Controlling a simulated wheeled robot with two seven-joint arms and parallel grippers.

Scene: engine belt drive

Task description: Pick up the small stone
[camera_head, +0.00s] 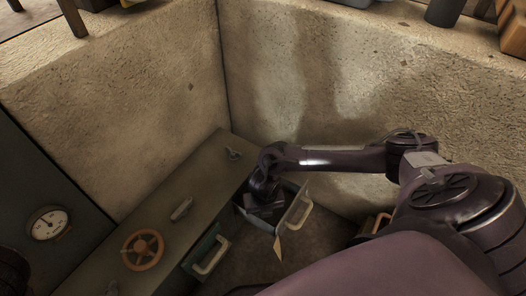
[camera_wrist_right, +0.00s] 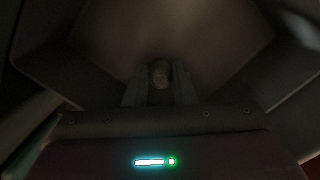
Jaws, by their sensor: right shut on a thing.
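The small stone (camera_wrist_right: 160,74) is a rounded, rough, brownish lump in the dark right wrist view. It sits between the two fingers of my right gripper (camera_wrist_right: 160,90), which is shut on it. In the head view my right gripper (camera_head: 264,203) reaches down into an open drawer (camera_head: 294,212); its fingertips and the stone are hidden there. The drawer's inside floor and walls surround the gripper in the wrist view. My left gripper is not in view.
A long grey-green cabinet (camera_head: 185,185) carries an orange handwheel (camera_head: 142,250) and small metal fittings. Another pull handle (camera_head: 212,256) stands left of the open drawer. A round gauge (camera_head: 48,223) is on a panel at left. Rough concrete walls (camera_head: 310,80) rise close behind.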

